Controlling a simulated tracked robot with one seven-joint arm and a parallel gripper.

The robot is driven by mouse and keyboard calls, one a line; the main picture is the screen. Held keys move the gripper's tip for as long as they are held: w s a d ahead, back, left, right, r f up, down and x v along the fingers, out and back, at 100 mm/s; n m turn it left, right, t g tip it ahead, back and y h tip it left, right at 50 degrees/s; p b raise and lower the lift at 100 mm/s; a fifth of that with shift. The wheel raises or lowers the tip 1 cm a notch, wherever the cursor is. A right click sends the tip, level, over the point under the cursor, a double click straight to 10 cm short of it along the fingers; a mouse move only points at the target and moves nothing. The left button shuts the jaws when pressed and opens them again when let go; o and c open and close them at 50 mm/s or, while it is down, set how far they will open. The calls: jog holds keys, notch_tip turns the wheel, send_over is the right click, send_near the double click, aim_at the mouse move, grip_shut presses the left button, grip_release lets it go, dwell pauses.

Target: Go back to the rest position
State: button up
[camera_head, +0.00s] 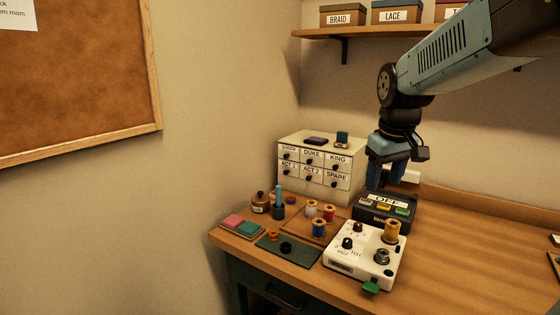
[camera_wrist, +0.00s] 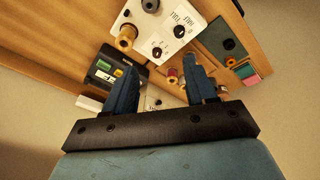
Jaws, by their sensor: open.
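My gripper (camera_head: 385,182) is at the end of the raised arm, above the back of the table near the black box (camera_head: 372,220) with the "OFF" display. In the wrist view my gripper (camera_wrist: 164,85) shows two blue fingers spread apart with nothing between them. The black box also shows in the wrist view (camera_wrist: 98,82), beyond the left finger. In the head view the fingertips are partly lost against the dark box and the white drawer cabinet.
A white drawer cabinet (camera_head: 345,185) stands left of my gripper. A white control box (camera_head: 350,270) with knobs and a gold spool (camera_head: 392,231) is in front. Spools, a green mat (camera_head: 300,256) and fabric pads (camera_head: 238,222) lie left. A shelf (camera_head: 320,33) hangs behind. The table's right side is mostly clear.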

jog(key=s+m+t, duration=0.2)
jog(key=s+m, duration=0.1)
jog(key=s, duration=1.2)
jog(key=shift+s+f+t, duration=0.15)
jog(key=shift+f+t, duration=0.15)
jog(key=shift+t, duration=0.1)
